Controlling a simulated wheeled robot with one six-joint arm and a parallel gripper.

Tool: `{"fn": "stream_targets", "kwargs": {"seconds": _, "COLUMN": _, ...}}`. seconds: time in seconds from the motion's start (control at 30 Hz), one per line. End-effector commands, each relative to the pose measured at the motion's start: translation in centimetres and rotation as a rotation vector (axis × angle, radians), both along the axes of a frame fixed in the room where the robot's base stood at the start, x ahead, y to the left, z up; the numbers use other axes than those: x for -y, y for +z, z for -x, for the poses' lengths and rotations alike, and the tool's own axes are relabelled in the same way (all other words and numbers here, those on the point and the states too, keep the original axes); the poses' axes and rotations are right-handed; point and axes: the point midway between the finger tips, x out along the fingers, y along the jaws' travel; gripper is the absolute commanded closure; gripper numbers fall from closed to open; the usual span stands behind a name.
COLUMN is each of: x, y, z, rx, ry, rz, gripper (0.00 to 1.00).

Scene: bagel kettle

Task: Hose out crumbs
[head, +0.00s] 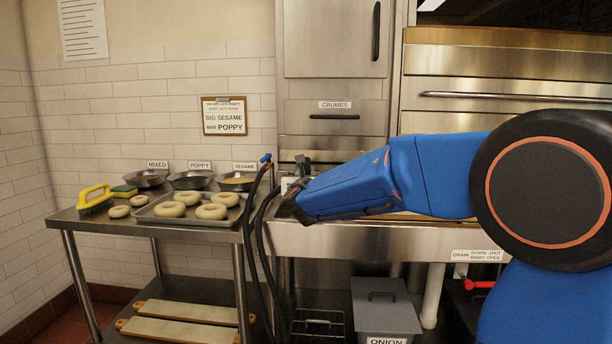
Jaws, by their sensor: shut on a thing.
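A black hose (247,235) hangs in front of the right end of the steel table. One strand rises to a blue fitting (266,158); another rises to my gripper (287,206). My gripper is shut on the hose at the sink's left end, though my arm hides most of the hold. A dark piece (302,165) stands up just behind it; I cannot tell what it is. The steel sink (340,238) lies mostly behind my arm, its inside hidden. A shut drawer (334,115) is labelled for crumbs. No crumbs are visible. A red drain lever (480,284) lies roughly level.
The table (140,230) holds a tray (160,216) of bagels, several bowls (191,180) and a yellow brush (94,199). Boards (185,311) lie on its lower shelf. A grey lidded bin (386,310) stands under the sink. A steel oven (510,95) rises behind my arm.

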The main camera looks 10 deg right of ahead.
Motion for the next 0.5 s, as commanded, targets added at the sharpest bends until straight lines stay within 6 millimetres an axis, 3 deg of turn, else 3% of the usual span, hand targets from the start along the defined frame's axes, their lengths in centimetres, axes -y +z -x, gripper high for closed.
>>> {"fn": "stream_targets", "kwargs": {"seconds": 0.5, "x": -0.6, "y": 0.1, "z": 1.6, "rx": 0.002, "ry": 0.0, "rz": 0.0, "gripper": 1.0}}
